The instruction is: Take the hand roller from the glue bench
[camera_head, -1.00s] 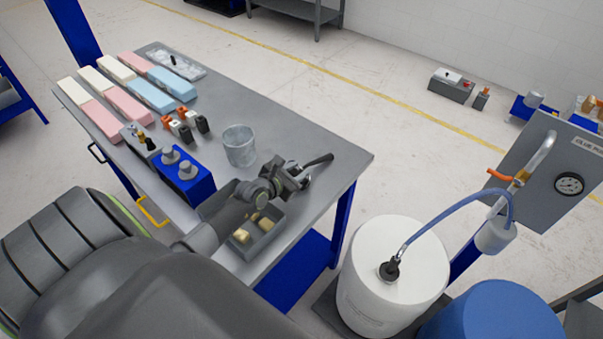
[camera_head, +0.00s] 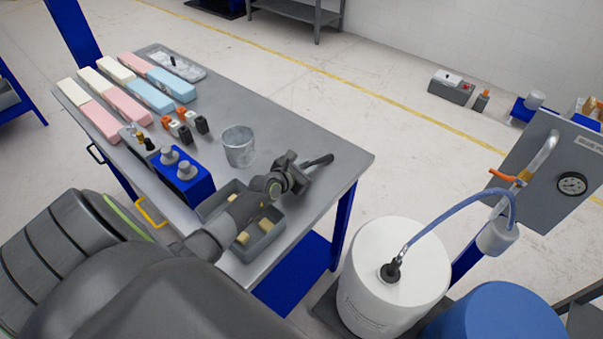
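The hand roller's dark handle (camera_head: 320,160) lies on the grey glue bench (camera_head: 335,188), near its right end. Its head is mostly hidden behind my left gripper (camera_head: 297,172). My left arm comes in from the lower left and reaches over a grey bin to the roller. The gripper is at the near end of the handle, low over the bench top. Its fingers overlap the dark roller, so I cannot tell whether they are open or closed on it. My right gripper is not in view.
The grey bin (camera_head: 268,240) with yellowish blocks sits below my arm. A metal cup (camera_head: 239,147), a blue box (camera_head: 184,178) and several foam blocks (camera_head: 152,94) stand to the left. A white drum (camera_head: 390,285) with a hose stands right of the bench.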

